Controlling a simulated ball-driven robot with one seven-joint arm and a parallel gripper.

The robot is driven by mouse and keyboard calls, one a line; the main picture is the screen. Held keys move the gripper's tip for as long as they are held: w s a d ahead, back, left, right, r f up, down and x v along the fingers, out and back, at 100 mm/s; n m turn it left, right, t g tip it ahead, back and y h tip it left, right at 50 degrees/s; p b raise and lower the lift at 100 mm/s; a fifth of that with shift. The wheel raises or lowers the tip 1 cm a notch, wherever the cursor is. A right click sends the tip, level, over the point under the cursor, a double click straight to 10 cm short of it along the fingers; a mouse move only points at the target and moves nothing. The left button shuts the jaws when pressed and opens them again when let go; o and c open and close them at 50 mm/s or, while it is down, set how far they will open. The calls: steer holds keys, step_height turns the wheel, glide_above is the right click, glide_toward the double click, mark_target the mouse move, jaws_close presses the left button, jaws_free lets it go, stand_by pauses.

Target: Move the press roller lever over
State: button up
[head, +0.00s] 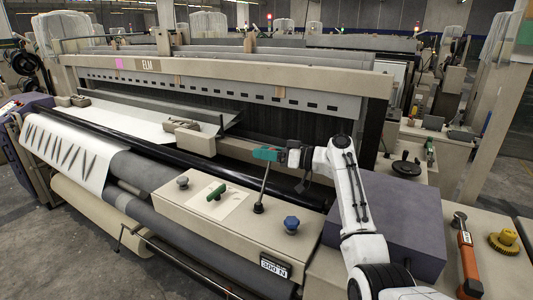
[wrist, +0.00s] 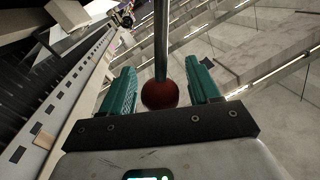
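The press roller lever (head: 264,188) is a thin metal rod rising from a dark base on the beige control box (head: 230,222), leaning slightly right in the head view. Its top is hidden by my gripper (head: 266,154), which has teal fingers. In the wrist view, the lever's red ball knob (wrist: 160,93) sits between the two fingers of my gripper (wrist: 162,66), close to the dark palm bar. A narrow gap shows on each side of the knob, so the fingers look open around it. The rod runs up and away from the knob.
A blue knob (head: 291,223), a green handle (head: 215,192) and a grey knob (head: 183,181) stand on the box near the lever. A 300 N plate (head: 274,265) is on its front. A purple-grey box (head: 400,215) and an orange-handled tool (head: 467,250) lie to the right.

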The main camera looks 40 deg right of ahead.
jaws_close()
stand_by(0.3)
stand_by(0.3)
steer(key=s+a+n+h+b, duration=0.1)
steer(key=s+a+n+b, duration=0.1)
steer(key=a+n+b, duration=0.3)
steer(key=s+a+n+h+b, duration=0.1)
steer(key=s+a+n+b, duration=0.2)
steer(key=a+n+b, duration=0.3)
steer(key=shift+s+a+f+g+h+b, duration=0.35)
steer(key=shift+a+b, duration=1.15)
steer(key=shift+a, duration=0.5)
steer(key=shift+w, duration=0.1)
steer(key=shift+o, duration=0.2)
jaws_free()
steer(key=shift+a+r, duration=0.1)
